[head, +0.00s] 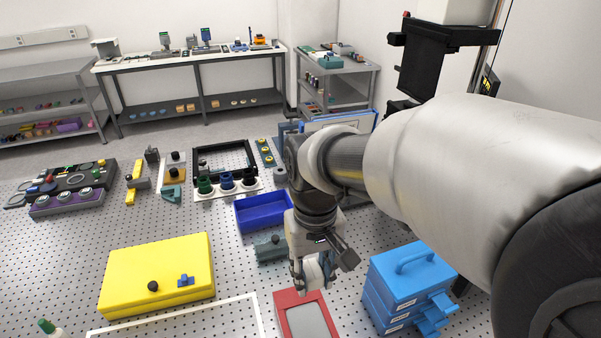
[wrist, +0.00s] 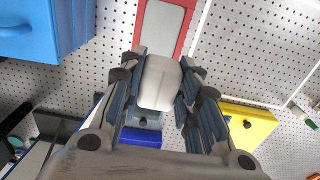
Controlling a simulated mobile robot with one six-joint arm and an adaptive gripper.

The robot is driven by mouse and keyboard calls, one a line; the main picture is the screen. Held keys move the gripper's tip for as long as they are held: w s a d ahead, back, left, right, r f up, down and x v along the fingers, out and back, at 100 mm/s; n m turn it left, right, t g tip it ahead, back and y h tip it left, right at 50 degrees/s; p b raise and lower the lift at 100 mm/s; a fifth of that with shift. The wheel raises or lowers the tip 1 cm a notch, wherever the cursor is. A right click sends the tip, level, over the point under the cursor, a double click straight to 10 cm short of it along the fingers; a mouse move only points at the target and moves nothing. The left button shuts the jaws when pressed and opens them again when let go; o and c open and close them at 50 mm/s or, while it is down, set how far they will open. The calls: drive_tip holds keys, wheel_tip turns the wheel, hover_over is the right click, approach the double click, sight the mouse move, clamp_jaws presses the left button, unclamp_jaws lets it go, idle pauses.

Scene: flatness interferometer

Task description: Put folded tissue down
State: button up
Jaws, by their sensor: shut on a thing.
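The folded tissue (wrist: 159,82) is a white, rounded block between my gripper's fingers in the wrist view. My gripper (head: 313,284) is shut on it and points down over the perforated table. In the head view the tissue (head: 314,272) is partly hidden by the fingers. Just in front of my gripper lies a red-framed tray with a grey inside (head: 281,304); it also shows beyond the tissue in the wrist view (wrist: 187,50). The tissue is apart from the tray, as far as I can tell; its exact height is unclear.
A blue drawer box (head: 400,275) stands right of my gripper, with drawers sticking out. A yellow case (head: 130,271) lies left. A blue bin (head: 282,208) and a grey-green block (head: 268,250) sit behind. A white outline (head: 236,303) marks bare table left of the tray.

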drive_tip(key=b, duration=0.4)
hover_over(310, 331)
wheel_tip(310, 331, down, 14)
drive_tip(key=shift+f, duration=0.15)
drive_tip(key=shift+f+b, duration=0.95)
drive_tip(key=shift+f, duration=1.85)
drive_tip(key=shift+r, duration=0.1)
drive_tip(key=o, duration=0.6)
drive_tip(key=shift+f, duration=0.2)
drive_tip(key=o, duration=0.5)
